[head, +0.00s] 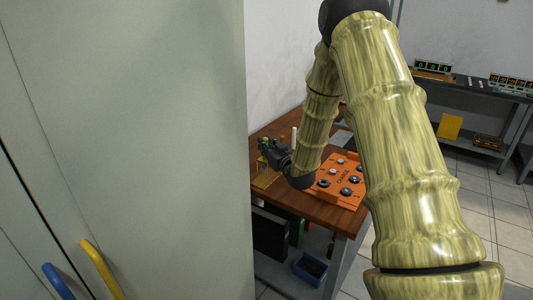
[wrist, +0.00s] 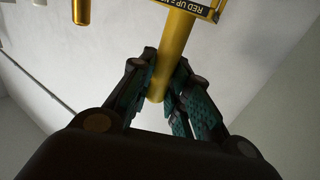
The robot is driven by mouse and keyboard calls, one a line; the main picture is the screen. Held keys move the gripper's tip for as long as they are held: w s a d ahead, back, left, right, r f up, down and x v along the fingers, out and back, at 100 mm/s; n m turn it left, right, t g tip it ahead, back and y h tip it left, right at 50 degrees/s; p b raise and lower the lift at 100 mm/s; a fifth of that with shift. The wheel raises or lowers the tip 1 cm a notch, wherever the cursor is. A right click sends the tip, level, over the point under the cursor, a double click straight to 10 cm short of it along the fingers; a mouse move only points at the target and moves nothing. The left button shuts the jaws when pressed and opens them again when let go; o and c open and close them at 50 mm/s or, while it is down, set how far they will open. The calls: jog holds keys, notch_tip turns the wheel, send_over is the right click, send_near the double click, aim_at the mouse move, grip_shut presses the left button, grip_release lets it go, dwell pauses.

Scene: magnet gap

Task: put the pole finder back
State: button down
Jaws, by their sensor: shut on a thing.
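The pole finder (wrist: 173,50) shows in the wrist view as a yellow round handle below a yellow frame with a black label reading "RED UP". The frame runs out of the top of that view. My gripper (wrist: 166,85) is shut on the lower part of the handle, with teal finger pads on both sides. In the head view, my gripper (head: 268,152) is over the left part of the brown table (head: 335,213). The pole finder is too small and too covered there to make out clearly.
An orange board (head: 332,197) with several dark round pieces lies on the table, right of my gripper. A white post (head: 294,136) stands behind my gripper. A tall grey cabinet (head: 140,120) fills the left. A blue bin (head: 309,268) is below. A gold cylinder (wrist: 82,12) hangs in the wrist view.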

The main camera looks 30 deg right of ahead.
jog(key=shift+w+f+p, duration=0.15)
jog(key=shift+f+p, duration=0.15)
jog(key=shift+f, duration=1.5)
jog(key=shift+f, duration=0.15)
jog(key=c, duration=1.3)
grip_release()
jog(key=shift+c, duration=0.2)
jog(key=s+b, duration=0.2)
jog(key=s, duration=1)
jog(key=shift+a, duration=0.45)
